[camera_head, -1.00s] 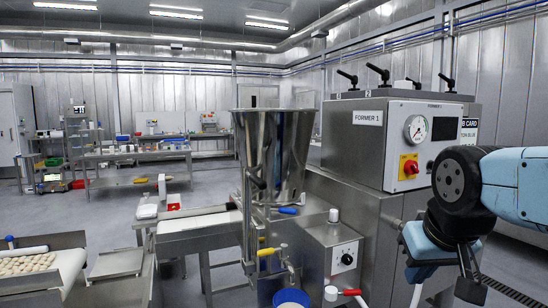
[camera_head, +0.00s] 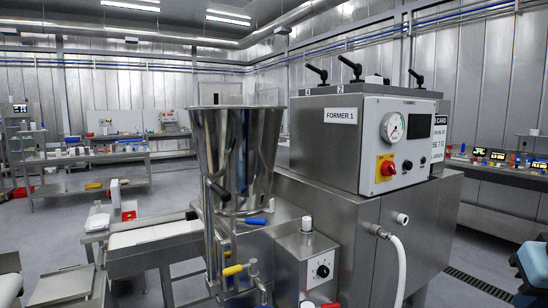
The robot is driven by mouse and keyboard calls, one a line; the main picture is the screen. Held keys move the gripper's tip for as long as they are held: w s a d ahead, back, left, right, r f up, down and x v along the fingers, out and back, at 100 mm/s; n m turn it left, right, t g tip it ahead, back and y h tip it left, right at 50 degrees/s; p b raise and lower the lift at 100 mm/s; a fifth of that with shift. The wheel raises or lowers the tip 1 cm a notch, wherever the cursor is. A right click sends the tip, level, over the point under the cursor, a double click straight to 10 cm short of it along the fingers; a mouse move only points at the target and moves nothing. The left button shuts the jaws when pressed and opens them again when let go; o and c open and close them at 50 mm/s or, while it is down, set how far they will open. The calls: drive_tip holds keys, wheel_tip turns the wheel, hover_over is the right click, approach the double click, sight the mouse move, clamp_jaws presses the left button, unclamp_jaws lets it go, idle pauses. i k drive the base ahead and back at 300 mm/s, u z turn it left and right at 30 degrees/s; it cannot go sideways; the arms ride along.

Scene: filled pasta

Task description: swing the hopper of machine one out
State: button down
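The hopper (camera_head: 236,150) of the machine marked FORMER 1 is a tall, shiny steel cone, wide at the top, at the left of the machine (camera_head: 320,215). It stands upright over the machine's front left part. A blue-handled lever (camera_head: 255,221) sits just under the hopper. A vertical steel post with a yellow-handled lever (camera_head: 233,270) stands at its lower left. The post's lower end is cut off by the frame. My gripper is out of view; only a blue and black piece of my arm shows at the lower right edge, well away from the hopper.
A control box (camera_head: 384,140) with a gauge and red-yellow switch sits on the machine. A dial box (camera_head: 318,270) is at the front, and a white hose (camera_head: 400,265) hangs to its right. A belt conveyor (camera_head: 155,235) stands left of the hopper. Open floor lies beyond.

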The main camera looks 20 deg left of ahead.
sight(235, 143)
drive_tip(key=z, duration=0.25)
drive_tip(key=i, duration=1.05)
drive_tip(key=u, duration=1.75)
drive_tip(key=k, duration=0.8)
drive_tip(key=u, duration=0.15)
drive_tip(key=i, duration=0.45)
drive_tip(key=u, duration=0.05)
